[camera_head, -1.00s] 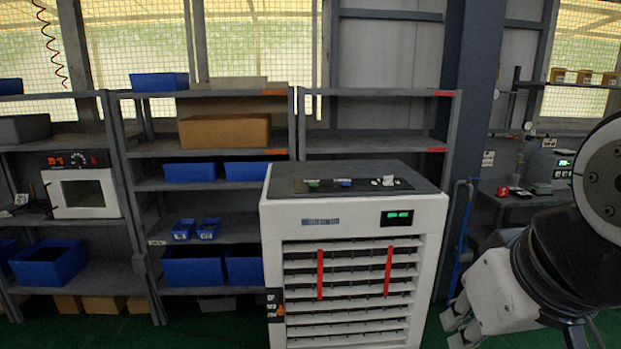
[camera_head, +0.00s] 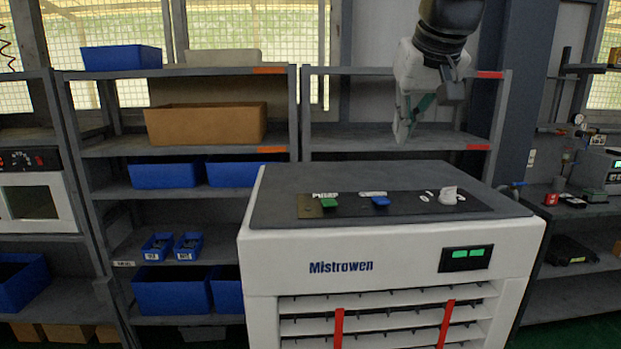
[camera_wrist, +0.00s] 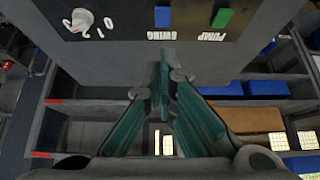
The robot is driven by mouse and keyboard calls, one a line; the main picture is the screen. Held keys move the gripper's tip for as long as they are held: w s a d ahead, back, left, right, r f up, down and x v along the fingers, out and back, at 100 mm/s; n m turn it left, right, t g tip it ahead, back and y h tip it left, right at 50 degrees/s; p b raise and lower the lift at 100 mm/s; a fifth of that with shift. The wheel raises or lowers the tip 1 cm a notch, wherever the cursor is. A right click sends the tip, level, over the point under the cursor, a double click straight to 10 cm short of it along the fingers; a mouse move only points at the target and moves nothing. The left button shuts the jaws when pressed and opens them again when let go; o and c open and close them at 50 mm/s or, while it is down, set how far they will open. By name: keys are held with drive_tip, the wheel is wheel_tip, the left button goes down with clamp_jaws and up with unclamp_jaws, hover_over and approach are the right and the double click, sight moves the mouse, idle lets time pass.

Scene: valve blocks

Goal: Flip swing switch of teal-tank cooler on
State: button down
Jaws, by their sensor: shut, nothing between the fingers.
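The white cooler (camera_head: 375,248), marked Mistrowen, has a dark grey top with a control panel. On the panel are a green switch (camera_head: 329,203), a blue switch (camera_head: 380,202) and a white knob (camera_head: 449,195). In the wrist view the blue switch (camera_wrist: 162,17) is beside the label SWING and the green switch (camera_wrist: 222,18) beside PUMP. I cannot tell which way the blue switch is tipped. No teal tank shows. My gripper (camera_head: 402,138) points down above the cooler top, apart from the switches. In the wrist view its teal-padded fingers (camera_wrist: 165,58) are together and empty.
Shelves (camera_head: 200,75) with blue bins and a brown box (camera_head: 207,124) stand behind the cooler. A dark column (camera_head: 500,100) rises behind at right. A white oven-like appliance (camera_head: 33,200) is at left. A bench (camera_head: 590,275) with small devices is at right.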

drive_tip(key=shift+w+r, duration=0.1)
drive_tip(key=shift+w, duration=0.45)
drive_tip(key=p, duration=0.1)
hover_over(382, 198)
drive_tip(key=s, duration=0.2)
drive_tip(key=f, duration=0.8)
drive_tip(key=shift+w+f, duration=0.2)
drive_tip(key=shift+f, duration=0.1)
drive_tip(key=shift+s+f+p, duration=0.2)
drive_tip(key=shift+f+p, duration=0.05)
drive_tip(key=shift+f, duration=0.3)
drive_tip(key=shift+s+f+p, duration=0.2)
drive_tip(key=shift+f, duration=1.1)
drive_tip(key=shift+f, duration=0.1)
